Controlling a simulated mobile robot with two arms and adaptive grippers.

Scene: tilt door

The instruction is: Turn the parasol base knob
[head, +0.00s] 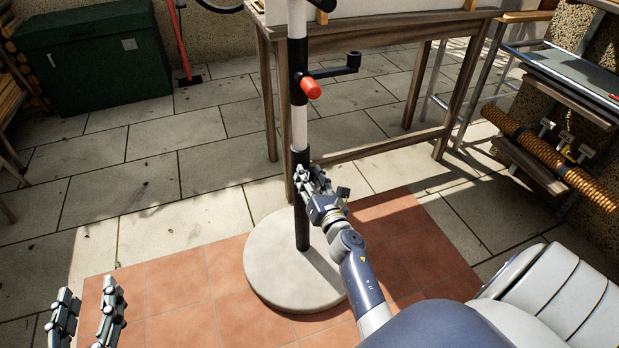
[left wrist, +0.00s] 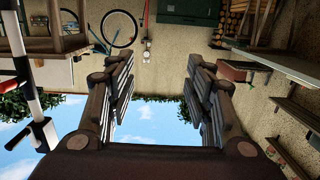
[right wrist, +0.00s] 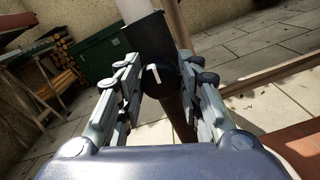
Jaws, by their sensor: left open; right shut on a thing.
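The parasol base (head: 283,272) is a round pale slab with a dark tube (head: 301,232) rising from it. A black-and-white pole (head: 298,80) stands upright in the tube and carries a crank with a red end (head: 311,88). My right gripper (head: 310,180) is at the tube's upper part. In the right wrist view its fingers (right wrist: 160,85) are shut on the black round knob (right wrist: 158,77), which has a white line on its face. The fingers hide the knob in the head view. My left gripper (head: 90,315) is open and empty at the lower left, apart from the base.
A wooden table (head: 375,35) stands close behind the pole. A green chest (head: 90,55) is at the back left. A shelf with an orange roll (head: 545,150) stands at the right. The paving left of the base is clear.

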